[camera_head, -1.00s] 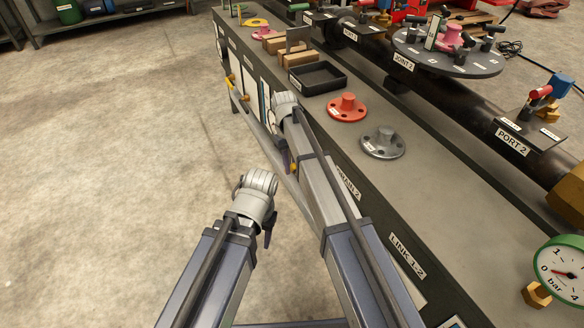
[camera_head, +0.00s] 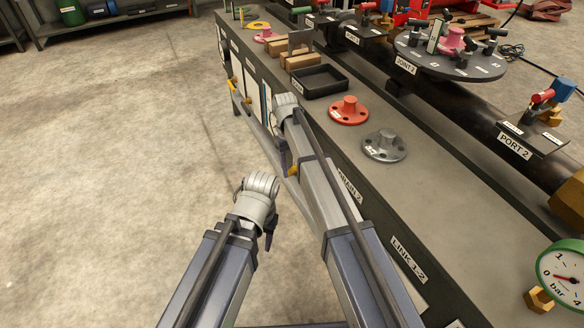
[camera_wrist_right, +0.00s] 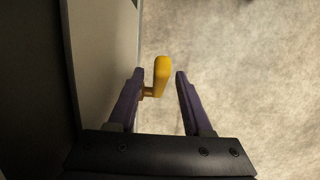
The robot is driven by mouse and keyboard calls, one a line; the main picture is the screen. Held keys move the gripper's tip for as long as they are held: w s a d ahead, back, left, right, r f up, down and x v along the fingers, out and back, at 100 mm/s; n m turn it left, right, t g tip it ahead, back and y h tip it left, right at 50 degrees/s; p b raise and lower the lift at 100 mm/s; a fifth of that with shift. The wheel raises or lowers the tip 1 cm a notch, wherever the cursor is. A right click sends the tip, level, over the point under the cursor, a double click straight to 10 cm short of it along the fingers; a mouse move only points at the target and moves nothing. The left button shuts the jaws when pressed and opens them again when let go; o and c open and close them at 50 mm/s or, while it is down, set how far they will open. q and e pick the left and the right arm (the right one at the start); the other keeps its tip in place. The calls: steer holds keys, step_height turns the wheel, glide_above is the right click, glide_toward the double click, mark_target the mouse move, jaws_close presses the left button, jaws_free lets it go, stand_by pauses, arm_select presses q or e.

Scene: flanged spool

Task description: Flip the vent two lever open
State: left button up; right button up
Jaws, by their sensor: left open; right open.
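A yellow lever (camera_wrist_right: 161,75) stands out from the bench's side panel in the right wrist view. It lies between the two fingers of my right gripper (camera_wrist_right: 160,98), which is open; the lever's stem is close to the left finger, and I cannot tell if they touch. In the head view a yellow lever (camera_head: 293,170) shows on the bench side by my right gripper (camera_head: 285,145), partly hidden by my arm. No vent label is readable. My left gripper (camera_head: 271,232) hangs over the floor, left of the bench, apart from everything.
More yellow levers (camera_head: 247,100) sit farther along the bench side. On the bench top are a black tray (camera_head: 318,82), a red flanged spool (camera_head: 348,110), a grey flanged spool (camera_head: 384,146) and a pressure gauge (camera_head: 562,274). The floor (camera_head: 110,170) at left is clear.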

steer(key=shift+r, duration=0.15)
steer(key=p+v, duration=0.7)
steer(key=shift+w+r+p, duration=0.1)
steer(key=shift+r+p, duration=0.15)
steer(key=shift+p, duration=0.05)
